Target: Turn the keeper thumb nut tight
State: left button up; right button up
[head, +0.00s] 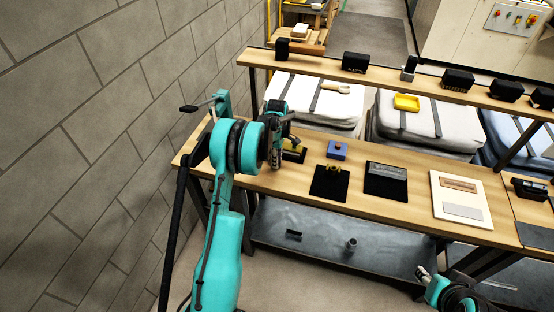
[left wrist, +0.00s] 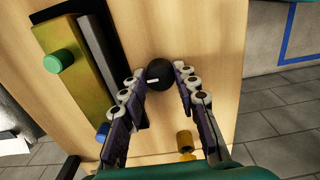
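A round black knob (left wrist: 160,73) with a white mark, possibly the keeper thumb nut, shows between the fingertips in the left wrist view. My left gripper (left wrist: 159,72) is open, one finger on each side of the knob. I see a gap beside the knob and cannot tell contact. Left of it is a brass-coloured fixture (left wrist: 75,75) with a green cap (left wrist: 60,62). In the head view my left gripper (head: 277,155) is at the bench's left end, hiding part of the yellow-and-black fixture (head: 295,148). My right gripper (head: 424,273) is low at the right, its opening unclear.
The wooden bench (head: 408,220) carries a blue block (head: 337,149), a dark mat (head: 329,184), a dark tray (head: 385,182) and a white board (head: 461,197). A raised shelf (head: 320,66) with black items runs behind. A block wall (head: 100,120) stands close at left.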

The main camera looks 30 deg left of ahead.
pick_arm(q)
grip_shut()
jog(key=shift+m, duration=0.3)
jog(key=m+b, duration=0.1)
jog(key=m, duration=0.3)
jog(key=shift+m+b, duration=0.3)
jog(key=m+b, duration=0.1)
jog(key=m, duration=1.1)
jog(key=shift+m+b, duration=0.3)
jog(key=shift+b, duration=0.1)
jog(key=m, duration=0.5)
jog(key=shift+m, duration=0.4)
jog(key=o, duration=0.7)
grip_release()
